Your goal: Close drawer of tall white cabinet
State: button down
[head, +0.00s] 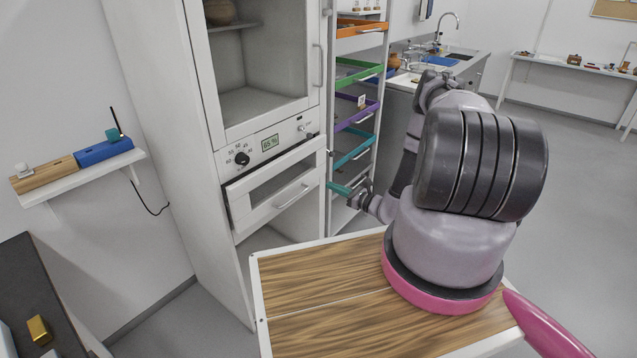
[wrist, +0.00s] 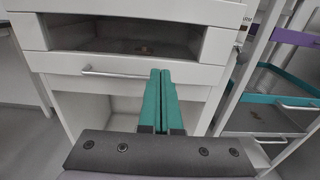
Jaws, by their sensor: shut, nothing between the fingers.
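The tall white cabinet (head: 180,130) stands at the left of centre in the head view.
A rack with coloured trays (head: 352,145) stands right of the cabinet, close to my gripper. A wall shelf (head: 85,176) is at the left. An open compartment (head: 262,70) lies above the control panel (head: 270,142). A sink counter (head: 440,68) is behind; open floor lies at right.

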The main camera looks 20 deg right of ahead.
aim_at(300, 171)
jog(key=x, duration=1.3)
jog(key=shift+a, duration=0.1)
jog(key=shift+a, duration=0.1)
jog(key=x, duration=0.4)
jog(key=shift+w+r, duration=0.1)
jog(key=shift+w, duration=0.05)
jog(key=shift+a, duration=0.1)
